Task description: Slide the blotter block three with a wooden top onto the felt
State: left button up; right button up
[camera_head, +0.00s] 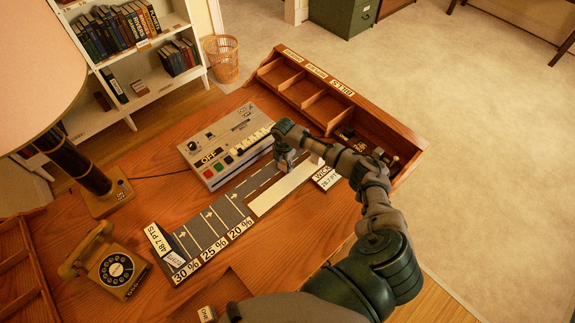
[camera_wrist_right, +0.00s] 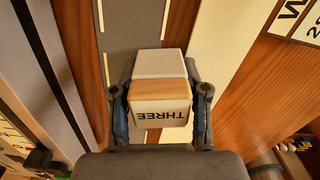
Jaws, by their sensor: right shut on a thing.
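The blotter block three (camera_wrist_right: 160,90) shows in the right wrist view, with a wooden part, a pale grey part and a white face marked THREE. My right gripper (camera_wrist_right: 160,108) is shut on it, one finger on each side. In the head view my right gripper (camera_head: 287,163) is at the far end of the grey lanes (camera_head: 215,222), and the block is mostly hidden there. A pale strip (camera_head: 285,188) lies right of the lanes; it also shows in the wrist view (camera_wrist_right: 213,70). I cannot tell which surface is the felt. My left gripper is not in view.
A grey control box (camera_head: 225,145) stands behind the lanes. A wooden compartment tray (camera_head: 325,105) is at the back right. A telephone (camera_head: 108,265) and a lamp (camera_head: 85,175) stand at left.

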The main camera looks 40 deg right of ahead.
aim_at(276, 167)
jog(key=shift+w+a, duration=0.45)
jog(key=shift+w, duration=0.3)
jog(key=shift+w+a+b, duration=0.55)
jog(key=shift+w+a, duration=0.15)
jog(key=shift+w, duration=0.05)
jog(key=shift+s+f, duration=0.1)
jog(key=shift+f, duration=0.1)
jog(key=o, duration=1.2)
jog(key=shift+o, duration=0.2)
notch_tip(276, 167, up, 12)
jog(key=shift+d+f, duration=0.1)
jog(key=shift+f, duration=0.05)
